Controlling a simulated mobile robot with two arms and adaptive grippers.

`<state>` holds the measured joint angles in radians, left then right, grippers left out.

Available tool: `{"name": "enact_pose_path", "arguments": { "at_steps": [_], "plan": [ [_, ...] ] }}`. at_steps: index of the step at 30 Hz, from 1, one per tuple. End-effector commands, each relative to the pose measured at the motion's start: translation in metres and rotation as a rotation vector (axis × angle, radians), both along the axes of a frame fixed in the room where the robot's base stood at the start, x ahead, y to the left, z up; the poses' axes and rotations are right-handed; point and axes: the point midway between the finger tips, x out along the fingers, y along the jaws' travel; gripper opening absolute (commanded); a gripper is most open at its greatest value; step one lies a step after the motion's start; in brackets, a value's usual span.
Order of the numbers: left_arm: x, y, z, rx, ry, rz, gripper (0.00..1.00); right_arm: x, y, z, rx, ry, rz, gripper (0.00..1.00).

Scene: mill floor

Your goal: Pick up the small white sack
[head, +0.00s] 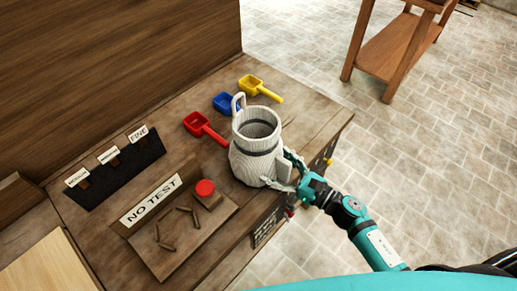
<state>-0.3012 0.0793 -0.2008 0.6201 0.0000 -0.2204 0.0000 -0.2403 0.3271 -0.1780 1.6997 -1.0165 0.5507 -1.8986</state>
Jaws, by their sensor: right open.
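The small white sack (249,160) stands upright on the wooden table, near its right edge. It looks like a pale, ridged jug with an open round top, a dark band and a loop at its upper left. My right gripper (281,169) is open at the sack's lower right side. Its fingers are very close to a flat pale piece there; I cannot tell whether they touch it. My left gripper is not in view.
Red (206,128), blue (225,103) and yellow (260,89) scoops lie behind the sack. A "NO TEST" board (183,231) with a red button (205,188) is at front left. A dark labelled rack (116,167) is further left. A wooden stand (398,50) is at upper right.

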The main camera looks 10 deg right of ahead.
Motion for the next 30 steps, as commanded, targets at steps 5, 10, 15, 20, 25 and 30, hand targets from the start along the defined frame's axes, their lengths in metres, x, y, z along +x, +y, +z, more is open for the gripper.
{"name": "enact_pose_path", "arguments": {
  "at_steps": [5,10,15,20,25,30],
  "plan": [
    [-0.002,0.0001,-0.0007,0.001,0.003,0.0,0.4,-0.0003,-0.0004,-0.0003,0.0,0.0,0.0,0.71],
    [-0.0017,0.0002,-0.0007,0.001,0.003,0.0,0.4,-0.0002,-0.0006,-0.0002,0.0,0.0,0.0,0.49],
    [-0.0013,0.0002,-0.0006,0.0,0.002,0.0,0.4,-0.0003,-0.0006,-0.0001,0.0,0.0,0.0,0.27],
    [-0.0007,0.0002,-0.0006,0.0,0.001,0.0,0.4,-0.0003,-0.0006,0.0,0.0,0.0,0.0,0.06],
    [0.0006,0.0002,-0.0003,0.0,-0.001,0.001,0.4,0.0001,-0.0001,0.0018,0.002,-0.004,0.001,0.0],
    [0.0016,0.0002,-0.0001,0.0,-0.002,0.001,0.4,0.0,-0.0001,0.0022,0.002,-0.004,0.001,0.0]
  ]
}}
